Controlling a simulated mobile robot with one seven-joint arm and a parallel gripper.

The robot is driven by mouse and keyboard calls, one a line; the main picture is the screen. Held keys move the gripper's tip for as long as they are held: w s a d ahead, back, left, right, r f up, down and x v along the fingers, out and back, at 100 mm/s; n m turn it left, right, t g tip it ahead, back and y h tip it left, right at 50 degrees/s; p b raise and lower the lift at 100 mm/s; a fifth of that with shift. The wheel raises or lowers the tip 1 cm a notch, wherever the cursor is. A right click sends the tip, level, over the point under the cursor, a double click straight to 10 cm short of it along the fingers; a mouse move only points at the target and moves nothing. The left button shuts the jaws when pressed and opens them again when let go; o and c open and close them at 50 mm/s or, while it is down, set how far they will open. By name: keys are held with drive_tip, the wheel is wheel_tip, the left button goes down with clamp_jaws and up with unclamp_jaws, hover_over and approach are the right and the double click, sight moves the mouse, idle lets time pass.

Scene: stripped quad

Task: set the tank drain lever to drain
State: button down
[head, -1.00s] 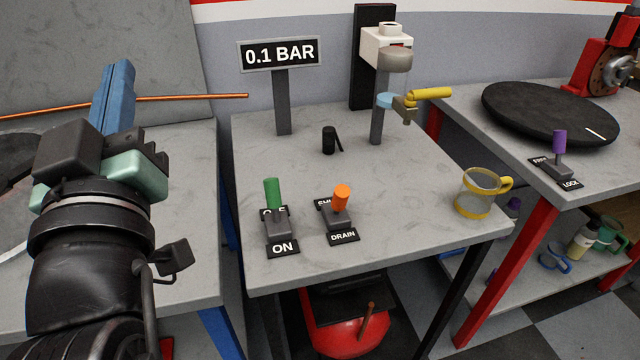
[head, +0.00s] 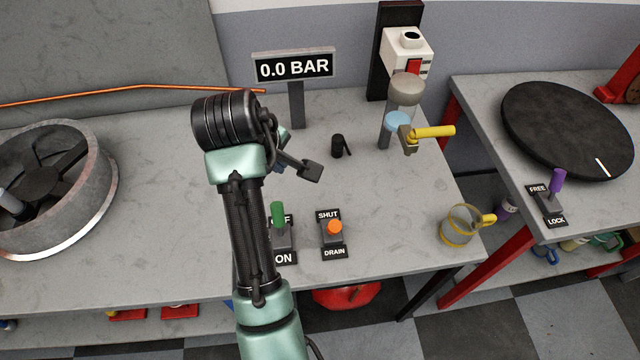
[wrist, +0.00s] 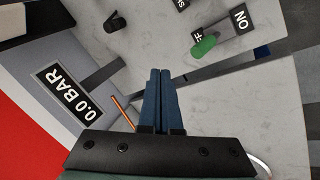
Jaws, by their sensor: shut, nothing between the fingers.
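The tank drain lever has an orange knob (head: 334,227) and stands between a SHUT label (head: 328,215) at its back and a DRAIN label (head: 334,252) at its front. Its knob shows nearly end-on, and the lever looks tilted towards me, to the DRAIN side. The knob is outside the wrist view. My gripper's blue fingers (wrist: 160,98) are shut together and empty in the wrist view. In the head view they are mostly hidden behind my wrist, over the bench behind and left of the lever, apart from it. The gauge sign (head: 293,67) reads 0.0 BAR.
A green ON/OFF lever (head: 278,213) stands just left of the drain lever, partly beside my forearm. A small black fitting (head: 339,147), a yellow-handled tap (head: 432,132) and a clear mug (head: 460,224) stand on the bench. The bench's right middle is clear.

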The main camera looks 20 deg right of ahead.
sight(334, 227)
drive_tip(key=s+d+f+g+p, duration=0.1)
drive_tip(key=s+d+f, duration=0.1)
drive_tip(key=f, duration=0.4)
drive_tip(key=s+d+f+n+g+p, duration=0.1)
drive_tip(key=s+d+f+g+p, duration=0.1)
drive_tip(key=f, duration=0.4)
drive_tip(key=shift+s+d, duration=0.5)
drive_tip(key=shift+s, duration=0.5)
drive_tip(key=shift+f, duration=0.1)
drive_tip(key=shift+s, duration=0.1)
